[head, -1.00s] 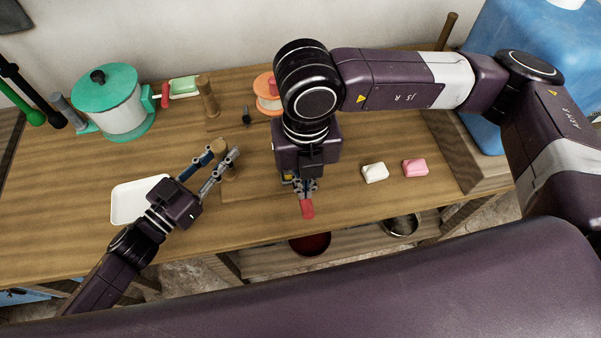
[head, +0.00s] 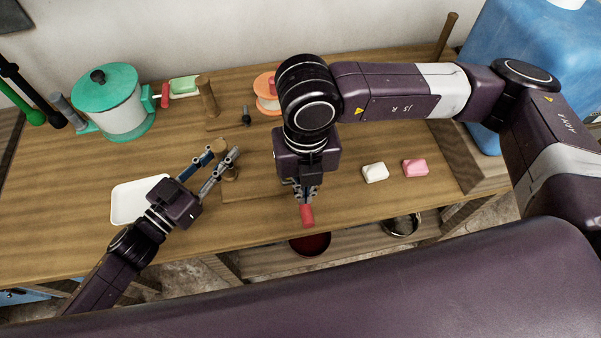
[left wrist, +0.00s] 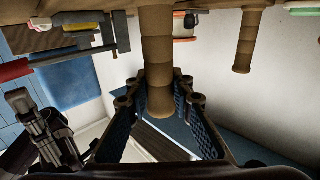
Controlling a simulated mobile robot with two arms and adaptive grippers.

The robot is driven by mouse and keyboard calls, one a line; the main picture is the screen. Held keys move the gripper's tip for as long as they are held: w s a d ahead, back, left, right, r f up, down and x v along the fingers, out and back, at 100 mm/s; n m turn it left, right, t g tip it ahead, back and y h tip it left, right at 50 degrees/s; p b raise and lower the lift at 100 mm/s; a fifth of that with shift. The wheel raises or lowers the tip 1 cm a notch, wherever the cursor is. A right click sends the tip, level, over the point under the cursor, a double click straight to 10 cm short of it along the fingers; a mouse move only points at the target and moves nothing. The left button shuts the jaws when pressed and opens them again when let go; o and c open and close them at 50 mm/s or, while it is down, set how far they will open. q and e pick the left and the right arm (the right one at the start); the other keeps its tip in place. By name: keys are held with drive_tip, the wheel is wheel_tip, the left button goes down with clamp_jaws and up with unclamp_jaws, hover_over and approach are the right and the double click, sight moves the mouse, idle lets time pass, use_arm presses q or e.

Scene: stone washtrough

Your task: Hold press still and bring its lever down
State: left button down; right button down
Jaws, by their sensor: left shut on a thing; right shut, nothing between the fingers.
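The press is mostly hidden under my right arm in the head view. Its red lever handle (head: 307,215) sticks out toward the table's front edge, and in the left wrist view the red handle (left wrist: 14,70) shows at the left near grey metal parts (left wrist: 122,32). My left gripper (head: 232,160) is shut on an upright wooden post (head: 229,173); in the left wrist view its fingers stand either side of the post (left wrist: 158,60). My right gripper (head: 306,194) is shut and empty, at the inner end of the red handle; contact is unclear.
A second wooden post (head: 208,96) stands farther back. A white tray (head: 138,201) lies left of my left gripper. White soap (head: 375,172) and pink soap (head: 415,168) lie to the right. A green-lidded pot (head: 116,108) and an orange-and-white object (head: 267,95) stand behind.

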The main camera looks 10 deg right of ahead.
use_arm(q)
drive_tip(key=c, duration=1.6)
unclamp_jaws()
use_arm(e)
wheel_tip(320, 180, up, 8)
drive_tip(key=shift+r, duration=0.25)
use_arm(q)
drive_tip(key=v, duration=1.2)
use_arm(e)
drive_tip(key=shift+s, duration=0.1)
